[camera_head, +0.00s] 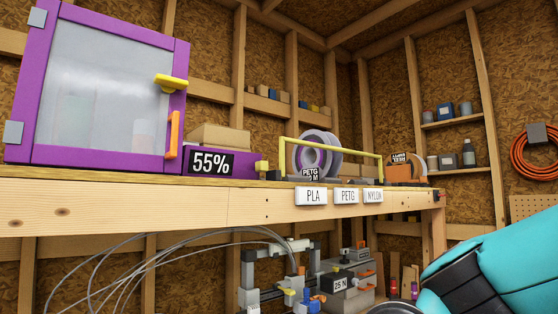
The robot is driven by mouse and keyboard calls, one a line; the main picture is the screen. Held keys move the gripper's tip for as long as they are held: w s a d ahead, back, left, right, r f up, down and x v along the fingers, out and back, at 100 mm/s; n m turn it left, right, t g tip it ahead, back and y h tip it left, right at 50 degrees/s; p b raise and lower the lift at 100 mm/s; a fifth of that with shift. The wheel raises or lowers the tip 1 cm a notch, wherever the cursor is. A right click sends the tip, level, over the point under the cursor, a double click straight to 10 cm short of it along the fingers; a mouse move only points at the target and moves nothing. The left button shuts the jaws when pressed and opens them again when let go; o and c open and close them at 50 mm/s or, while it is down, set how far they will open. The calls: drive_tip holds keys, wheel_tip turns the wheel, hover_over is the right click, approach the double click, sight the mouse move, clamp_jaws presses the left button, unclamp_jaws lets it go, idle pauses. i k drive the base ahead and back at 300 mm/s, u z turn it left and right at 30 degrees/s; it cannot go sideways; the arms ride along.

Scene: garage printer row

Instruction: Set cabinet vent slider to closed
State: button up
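A purple cabinet (180,100) with a cloudy clear door (105,85) stands at the left end of the wooden shelf, its door shut. A yellow tab (170,82) sticks out at the cabinet's upper right edge; it may be the vent slider, but I cannot tell its setting. An orange handle (173,135) stands upright below it. A teal and black part of my arm shows at the lower right, well apart from the cabinet. My gripper is out of view.
A purple box with a 55% display (211,163) sits beside the cabinet. A yellow rail frame (332,143) stands over spools. PLA (312,196), PETG and NYLON labels hang on the shelf (130,205) edge. Machines and loose tubes fill the space below.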

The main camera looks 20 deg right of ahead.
sight(260, 166)
drive_tip(key=k, duration=0.1)
drive_tip(key=u, duration=1.25)
drive_tip(key=i, duration=1)
drive_tip(key=z, duration=1.3)
